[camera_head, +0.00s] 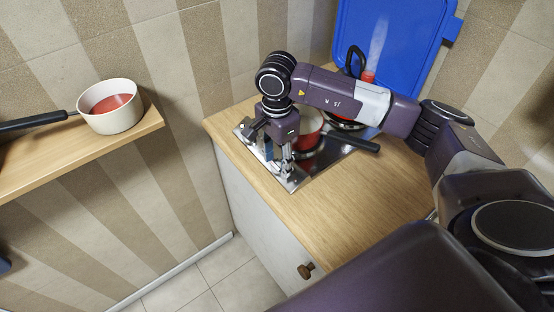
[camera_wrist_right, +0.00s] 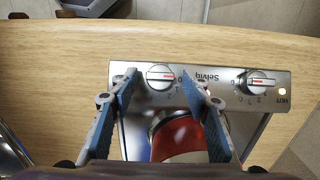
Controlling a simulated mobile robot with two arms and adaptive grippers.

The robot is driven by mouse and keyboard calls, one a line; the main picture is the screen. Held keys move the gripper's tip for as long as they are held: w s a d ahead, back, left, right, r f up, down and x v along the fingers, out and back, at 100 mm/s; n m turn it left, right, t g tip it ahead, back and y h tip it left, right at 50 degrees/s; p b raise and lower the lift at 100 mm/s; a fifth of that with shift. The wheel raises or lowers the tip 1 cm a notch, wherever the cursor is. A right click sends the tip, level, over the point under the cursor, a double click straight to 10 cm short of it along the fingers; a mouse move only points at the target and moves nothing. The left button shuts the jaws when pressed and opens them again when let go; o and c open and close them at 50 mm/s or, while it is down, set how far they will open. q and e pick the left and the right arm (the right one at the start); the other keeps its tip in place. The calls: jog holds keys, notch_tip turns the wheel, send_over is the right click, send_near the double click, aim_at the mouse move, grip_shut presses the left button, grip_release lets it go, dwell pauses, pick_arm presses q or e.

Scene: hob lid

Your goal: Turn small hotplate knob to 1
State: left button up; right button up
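The steel hob (camera_head: 295,181) is set in the wooden counter. In the right wrist view its front panel (camera_wrist_right: 209,88) carries two round knobs, a left knob (camera_wrist_right: 160,76) and a right knob (camera_wrist_right: 257,82), with printed marks. The views do not clearly show which serves the small hotplate. My right gripper (camera_head: 285,165) points down over the hob's front panel. In the wrist view its fingers (camera_wrist_right: 160,90) are open, one on each side of the left knob, with visible gaps. The exact number at each knob's pointer is too small to read. My left gripper is not in view.
A blue panel (camera_head: 390,40) leans at the back wall. A shelf (camera_head: 75,155) at left holds another pan (camera_head: 109,107). The counter's front right (camera_head: 350,205) is clear.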

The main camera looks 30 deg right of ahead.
jog(key=c, duration=1.1)
jog(key=shift+f+b, duration=0.1)
jog(key=shift+b, duration=0.45)
jog(key=m+t+b, duration=0.1)
jog(key=b, duration=0.1)
jog(key=m+t+b, duration=0.1)
jog(key=m+b, duration=0.1)
jog(key=b, duration=0.1)
jog(key=shift+s+f+m, duration=0.15)
jog(key=shift+s+m, duration=0.05)
jog(key=shift+m, duration=0.1)
pick_arm(q)
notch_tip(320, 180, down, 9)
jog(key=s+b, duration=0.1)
jog(key=b, duration=0.1)
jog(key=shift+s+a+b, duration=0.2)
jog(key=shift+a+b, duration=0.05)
jog(key=shift+b, duration=0.1)
pick_arm(e)
jog(key=shift+s+r+m+t, duration=0.1)
jog(key=shift+r+m+t, duration=0.15)
jog(key=shift+m+t, duration=0.4)
jog(key=o, duration=1.1)
jog(key=shift+o, duration=0.2)
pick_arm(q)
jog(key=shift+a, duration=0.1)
pick_arm(e)
jog(key=v, duration=1.2)
jog(key=shift+a, duration=0.2)
